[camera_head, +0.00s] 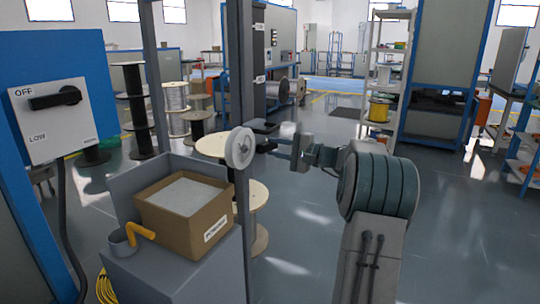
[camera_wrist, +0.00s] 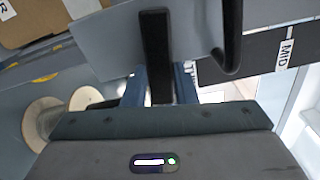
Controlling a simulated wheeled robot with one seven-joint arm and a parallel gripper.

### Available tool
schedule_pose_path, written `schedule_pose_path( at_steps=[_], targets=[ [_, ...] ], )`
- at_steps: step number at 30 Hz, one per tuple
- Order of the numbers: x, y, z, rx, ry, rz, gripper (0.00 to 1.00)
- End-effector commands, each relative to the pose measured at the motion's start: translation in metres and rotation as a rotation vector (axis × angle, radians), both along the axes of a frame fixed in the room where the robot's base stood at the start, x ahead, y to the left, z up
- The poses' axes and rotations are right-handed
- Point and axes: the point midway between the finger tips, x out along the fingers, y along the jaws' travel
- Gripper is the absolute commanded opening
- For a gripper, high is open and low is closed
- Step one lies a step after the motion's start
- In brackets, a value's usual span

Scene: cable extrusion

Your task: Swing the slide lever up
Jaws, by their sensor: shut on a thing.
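The black lever bar (camera_wrist: 157,50) stands upright in the middle of the wrist view, in front of a grey plate. My gripper (camera_wrist: 158,88) has one finger on each side of it and is shut on it. In the head view my gripper (camera_head: 270,138) reaches left to the grey post, beside a white round disc (camera_head: 240,148). The lever's grip is hard to make out there. A dark panel with white labels (camera_head: 259,70) stands above it. The same kind of panel shows a "MID" label (camera_wrist: 285,55) in the wrist view.
A cardboard box (camera_head: 185,218) sits on a grey cabinet at front left, with a yellow handle (camera_head: 142,231) beside it. A switch box marked OFF and LOW (camera_head: 55,120) is on the far left. Wooden spools (camera_head: 258,215) stand behind the post. The floor to the right is mostly clear.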

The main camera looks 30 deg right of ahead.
Motion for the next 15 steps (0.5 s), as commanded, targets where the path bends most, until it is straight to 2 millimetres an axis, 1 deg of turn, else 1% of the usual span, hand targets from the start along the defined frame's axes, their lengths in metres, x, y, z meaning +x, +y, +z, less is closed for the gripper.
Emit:
schedule_pose_path(
  at_steps=[5, 15],
  targets=[
    [-0.0011, -0.0045, 0.0013, -0.016, -0.012, -0.008, 0.0],
    [-0.0011, -0.0049, 0.0027, -0.019, -0.015, -0.008, 0.0]
  ],
)
